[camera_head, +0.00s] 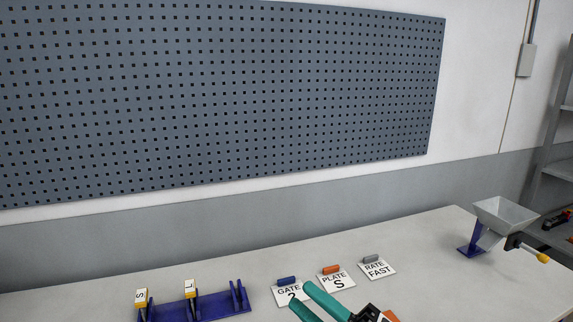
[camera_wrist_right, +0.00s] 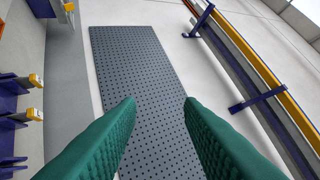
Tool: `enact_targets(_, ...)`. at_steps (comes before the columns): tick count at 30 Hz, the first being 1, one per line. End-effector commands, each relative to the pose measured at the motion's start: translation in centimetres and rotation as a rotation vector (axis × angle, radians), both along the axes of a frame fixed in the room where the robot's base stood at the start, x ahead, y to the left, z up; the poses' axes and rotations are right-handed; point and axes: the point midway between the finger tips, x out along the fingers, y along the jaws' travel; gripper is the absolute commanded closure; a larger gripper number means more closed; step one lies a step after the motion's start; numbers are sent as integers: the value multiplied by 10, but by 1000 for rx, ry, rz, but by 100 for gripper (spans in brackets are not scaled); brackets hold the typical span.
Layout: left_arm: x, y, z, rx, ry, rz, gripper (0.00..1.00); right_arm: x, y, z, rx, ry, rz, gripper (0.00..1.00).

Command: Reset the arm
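My right gripper (camera_head: 301,294) comes in at the bottom of the head view, near the cards on the table. Its teal fingers are apart with nothing between them, and they also show open in the right wrist view (camera_wrist_right: 160,102). Part of my right arm is cut off by the lower edge of the head view. My left gripper is in neither view.
The table (camera_head: 420,262) holds a blue rack (camera_head: 212,305) with yellow-topped pieces, cards for GATE 2 (camera_head: 290,295), PLATE S (camera_head: 338,283) and RATE FAST (camera_head: 377,269), and a grey hopper (camera_head: 503,214) on a blue stand. A yellow-blue rail (camera_wrist_right: 262,68) shows in the wrist view.

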Motion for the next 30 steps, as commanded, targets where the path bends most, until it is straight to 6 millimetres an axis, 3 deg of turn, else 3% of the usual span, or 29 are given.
enact_targets(2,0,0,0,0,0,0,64,16,-32,-4,180,158,-152,66)
enact_targets(5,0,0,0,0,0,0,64,32,-77,-28,364,382,-352,66)
enact_targets(9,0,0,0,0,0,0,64,31,-134,-97,546,751,-623,66)
enact_targets(13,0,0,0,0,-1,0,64,-3,-167,-175,627,1129,-845,66)
enact_targets(15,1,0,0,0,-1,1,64,-29,-175,-210,638,1309,-930,66)
enact_targets(19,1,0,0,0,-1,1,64,-76,-178,-253,623,1575,-1036,66)
enact_targets(27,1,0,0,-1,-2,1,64,-166,-170,-299,534,1997,-1147,66)
enact_targets(29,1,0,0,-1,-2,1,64,-185,-167,-304,505,2080,-1160,66)
enact_targets(30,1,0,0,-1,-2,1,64,-185,-166,-314,496,2098,-1164,66)
